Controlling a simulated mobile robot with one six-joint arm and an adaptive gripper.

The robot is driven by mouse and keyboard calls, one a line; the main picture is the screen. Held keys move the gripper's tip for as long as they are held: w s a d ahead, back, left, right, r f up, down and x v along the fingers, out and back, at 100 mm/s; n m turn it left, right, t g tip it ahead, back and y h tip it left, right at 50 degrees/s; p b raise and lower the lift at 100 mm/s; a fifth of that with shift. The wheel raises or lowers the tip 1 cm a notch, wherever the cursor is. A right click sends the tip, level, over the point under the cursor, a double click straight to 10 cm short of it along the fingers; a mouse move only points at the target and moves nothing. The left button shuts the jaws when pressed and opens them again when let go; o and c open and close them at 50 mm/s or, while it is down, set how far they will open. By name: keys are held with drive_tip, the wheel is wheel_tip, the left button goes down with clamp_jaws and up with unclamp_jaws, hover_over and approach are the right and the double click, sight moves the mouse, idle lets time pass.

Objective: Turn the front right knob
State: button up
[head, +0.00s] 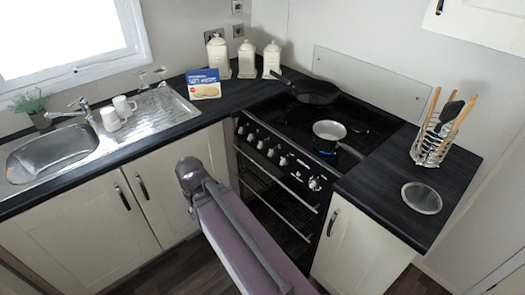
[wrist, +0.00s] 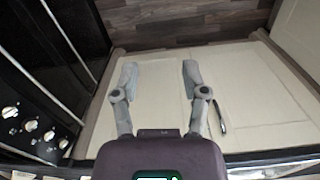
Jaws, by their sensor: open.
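The black cooker shows in the head view with a row of silver knobs along its front panel. The rightmost knob (head: 315,184) stands apart from the others, near the panel's right end. A pan (head: 329,133) sits on the hob above it, with a blue flame under it. My gripper (wrist: 160,70) is open and empty in the wrist view, over a cream cabinet door. Several knobs (wrist: 30,125) show to its left there, apart from the fingers. I cannot tell whether the rightmost knob is among them.
A dark frying pan (head: 314,92) lies at the back of the hob. A utensil rack (head: 433,143) stands on the right worktop (head: 385,178). The sink (head: 54,158) is at the left. Open floor (wrist: 190,20) shows beyond the cabinets in the wrist view.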

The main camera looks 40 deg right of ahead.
drive_tip(key=shift+w+a, duration=0.15)
drive_tip(key=shift+a, duration=0.15)
drive_tip(key=shift+o, duration=0.2)
